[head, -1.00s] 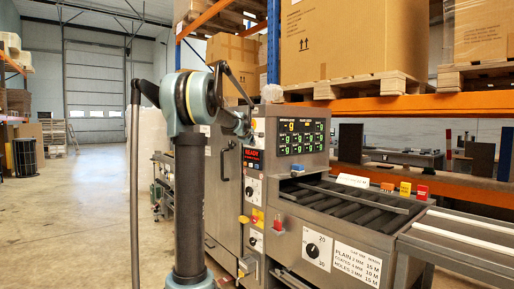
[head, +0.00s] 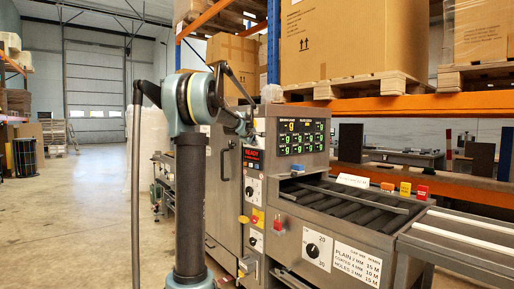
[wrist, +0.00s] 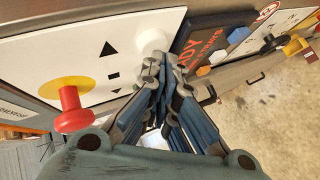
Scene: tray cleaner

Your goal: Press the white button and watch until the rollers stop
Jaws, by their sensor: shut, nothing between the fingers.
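The white button (wrist: 152,41) is a round knob on the white panel in the wrist view. My gripper (wrist: 165,66) is shut and empty, with its fingertips right at the button's lower edge. I cannot tell if they touch it. In the head view my gripper (head: 245,124) is small beside the control face, and I cannot make out the button. The dark rollers (head: 345,207) lie in the machine's open bed. Whether they turn is not clear. The display (head: 253,155) shows red letters that read READY; part of it shows in the wrist view (wrist: 205,38).
A red mushroom knob (wrist: 75,112) on a yellow disc sits left of my fingers on the same panel. A red knob (head: 278,224) and a rotary dial (head: 312,250) are on the machine's front. The floor (head: 85,215) at left is clear.

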